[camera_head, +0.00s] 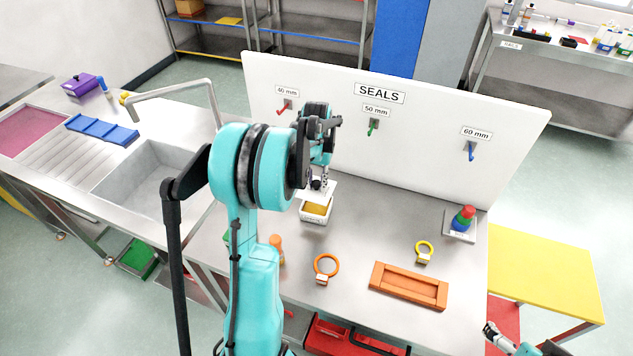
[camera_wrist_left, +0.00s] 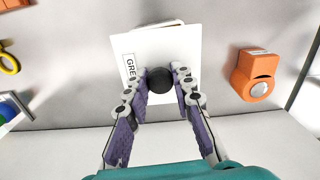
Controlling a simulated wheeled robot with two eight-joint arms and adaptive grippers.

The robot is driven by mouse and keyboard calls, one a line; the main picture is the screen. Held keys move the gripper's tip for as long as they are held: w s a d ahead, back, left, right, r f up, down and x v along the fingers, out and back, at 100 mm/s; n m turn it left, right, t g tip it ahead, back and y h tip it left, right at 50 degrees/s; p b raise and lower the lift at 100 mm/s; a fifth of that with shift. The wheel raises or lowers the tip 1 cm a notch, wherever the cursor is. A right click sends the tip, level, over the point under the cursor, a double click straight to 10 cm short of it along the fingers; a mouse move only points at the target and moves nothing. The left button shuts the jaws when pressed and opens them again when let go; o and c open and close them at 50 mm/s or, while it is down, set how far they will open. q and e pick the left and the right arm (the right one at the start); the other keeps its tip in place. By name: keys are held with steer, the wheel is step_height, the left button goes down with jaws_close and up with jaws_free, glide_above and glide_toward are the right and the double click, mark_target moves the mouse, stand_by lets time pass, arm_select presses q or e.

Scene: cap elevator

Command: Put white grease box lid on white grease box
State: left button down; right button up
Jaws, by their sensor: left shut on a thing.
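The white grease box (camera_head: 316,215) stands on the steel counter in front of the white SEALS panel, with yellow content showing inside. The flat white lid (camera_head: 318,188) is above the box and appears apart from it, so the box opening is partly visible. My left gripper (camera_head: 319,178) is shut on the lid's black knob. In the left wrist view, its fingers (camera_wrist_left: 161,82) flank the black knob, and the lid (camera_wrist_left: 190,48) carries a partly hidden "GRE" label. A box edge peeks out past the lid there. My right gripper (camera_head: 488,330) is at the lower right, away from the box; its jaw opening is unclear.
An orange ring (camera_head: 326,266), yellow ring (camera_head: 424,251) and orange tray (camera_head: 408,286) lie on the counter. A stacked cone (camera_head: 464,218) stands at the right. An orange item (camera_wrist_left: 255,75) is beside the lid in the wrist view. The panel (camera_head: 420,150) is close behind; a sink is left.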

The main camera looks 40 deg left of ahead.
mark_target(317, 190)
arm_select(q)
steer(key=shift+f+b, duration=2.1)
steer(key=shift+f, duration=0.8)
steer(key=shift+f, duration=0.25)
steer(key=shift+r+p, duration=1.15)
steer(key=shift+r, duration=0.9)
steer(key=w+d+r+p, duration=0.2)
steer(key=d+r, duration=0.4)
steer(key=d, duration=0.5)
steer(key=shift+n, duration=0.4)
steer(key=a+f, duration=0.2)
steer(key=a, duration=0.1)
steer(key=s+a+f+b, duration=0.1)
steer(key=a+f, duration=0.1)
steer(key=a, duration=0.2)
steer(key=s+a+f, duration=0.1)
steer(key=a+f, duration=0.1)
steer(key=a, duration=0.2)
steer(key=shift+f, duration=0.3)
steer(key=shift+f+b, duration=0.65)
steer(key=shift+f, duration=1.35)
